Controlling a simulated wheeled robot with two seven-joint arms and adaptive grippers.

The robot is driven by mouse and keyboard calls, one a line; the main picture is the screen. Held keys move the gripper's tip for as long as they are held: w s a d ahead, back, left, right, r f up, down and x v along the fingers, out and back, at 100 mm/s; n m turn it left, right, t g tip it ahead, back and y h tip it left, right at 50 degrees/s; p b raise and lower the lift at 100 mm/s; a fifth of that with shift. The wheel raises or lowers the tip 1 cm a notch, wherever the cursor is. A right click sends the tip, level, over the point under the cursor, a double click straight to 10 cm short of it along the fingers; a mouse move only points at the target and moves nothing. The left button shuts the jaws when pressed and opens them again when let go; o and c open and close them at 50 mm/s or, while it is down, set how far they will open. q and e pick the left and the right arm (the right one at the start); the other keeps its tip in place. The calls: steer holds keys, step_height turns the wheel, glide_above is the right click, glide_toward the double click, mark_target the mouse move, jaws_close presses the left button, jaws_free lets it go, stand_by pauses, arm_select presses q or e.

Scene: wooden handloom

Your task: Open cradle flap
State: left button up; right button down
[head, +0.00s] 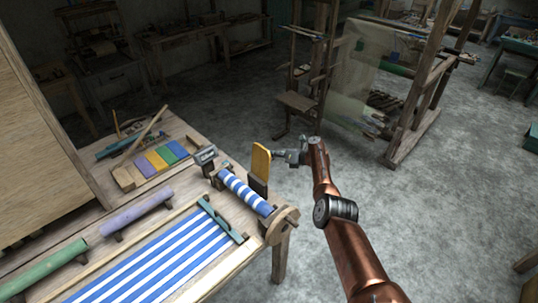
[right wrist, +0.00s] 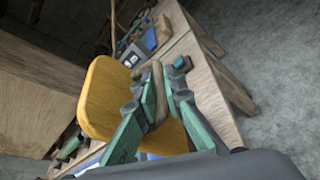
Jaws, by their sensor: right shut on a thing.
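The cradle flap (head: 261,160) is a yellow panel with a dark lower part, standing upright beside the blue-and-white striped roll (head: 243,190) at the loom's right end. My right gripper (head: 279,156) reaches it from the right. In the right wrist view the yellow flap (right wrist: 104,96) fills the middle left, and the green fingers of my right gripper (right wrist: 165,82) are shut on its brown edge. The fingers hide part of that edge. My left gripper is not in view.
Striped cloth (head: 150,268) runs across the loom, with a teal bar (head: 221,219) lying on it. A wooden disc (head: 283,225) sits at the roll's right end, and a dark labelled block (head: 206,156) at its left. Open grey floor lies right of the loom.

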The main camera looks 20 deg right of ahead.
steer(key=shift+s+a+f, duration=0.1)
steer(key=shift+f, duration=0.15)
steer(key=c, duration=2)
jaws_free()
steer(key=shift+r, duration=0.2)
steer(key=shift+s+r, duration=0.15)
steer(key=shift+r, duration=0.3)
steer(key=v, duration=0.7)
steer(key=f+v, duration=0.1)
steer(key=v, duration=0.3)
steer(key=shift+s+d, duration=0.2)
steer(key=shift+d, duration=0.05)
